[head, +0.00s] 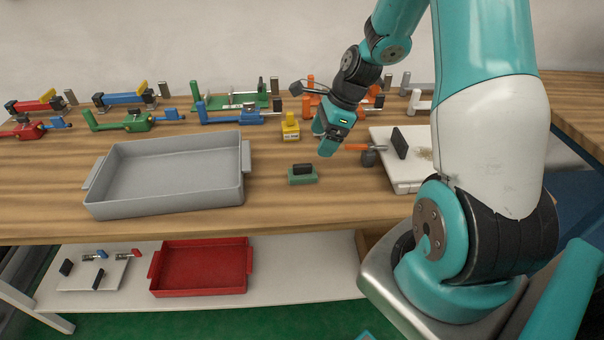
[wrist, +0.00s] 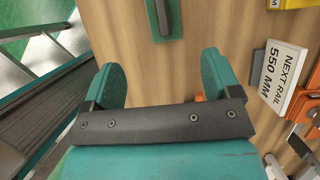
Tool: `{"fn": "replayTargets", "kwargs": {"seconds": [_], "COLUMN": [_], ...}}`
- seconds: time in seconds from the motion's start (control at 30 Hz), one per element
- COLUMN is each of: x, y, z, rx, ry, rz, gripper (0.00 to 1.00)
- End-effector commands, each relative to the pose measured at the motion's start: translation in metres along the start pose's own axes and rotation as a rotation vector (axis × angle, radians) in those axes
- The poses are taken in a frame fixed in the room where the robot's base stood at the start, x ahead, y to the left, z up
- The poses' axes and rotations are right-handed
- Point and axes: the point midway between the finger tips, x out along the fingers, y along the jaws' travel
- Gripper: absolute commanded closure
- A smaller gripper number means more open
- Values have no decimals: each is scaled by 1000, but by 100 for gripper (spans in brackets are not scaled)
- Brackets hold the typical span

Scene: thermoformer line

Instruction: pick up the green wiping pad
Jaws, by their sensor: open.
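The green wiping pad (head: 303,180) is a small flat green block with a black handle on top. It lies on the wooden bench, right of the large grey tray. My gripper (head: 322,138) is above the bench, behind and a little right of the pad in the head view. In the wrist view the pad (wrist: 176,34) shows at the top edge, partly cut off, beyond the fingertips. My gripper (wrist: 161,67) is open there, with nothing between its two teal fingers.
The grey tray (head: 240,192) stands left of the pad. A yellow block (head: 290,128) is behind it. A white board (head: 405,184) with a black block (head: 400,142) and an orange-handled tool (head: 357,147) is at the right. Several clamps line the back. The bench front of the pad is clear.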

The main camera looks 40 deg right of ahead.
Motion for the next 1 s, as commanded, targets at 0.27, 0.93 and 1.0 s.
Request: {"fn": "replayTargets", "kwargs": {"seconds": [0.27, 0.93, 1.0], "x": [51, 111, 110], "y": [1, -6, -6], "z": [1, 5, 5], "rx": [-3, -3, -3], "ry": [0, 0, 0], "rz": [4, 0, 0], "gripper": [17, 17, 17]}}
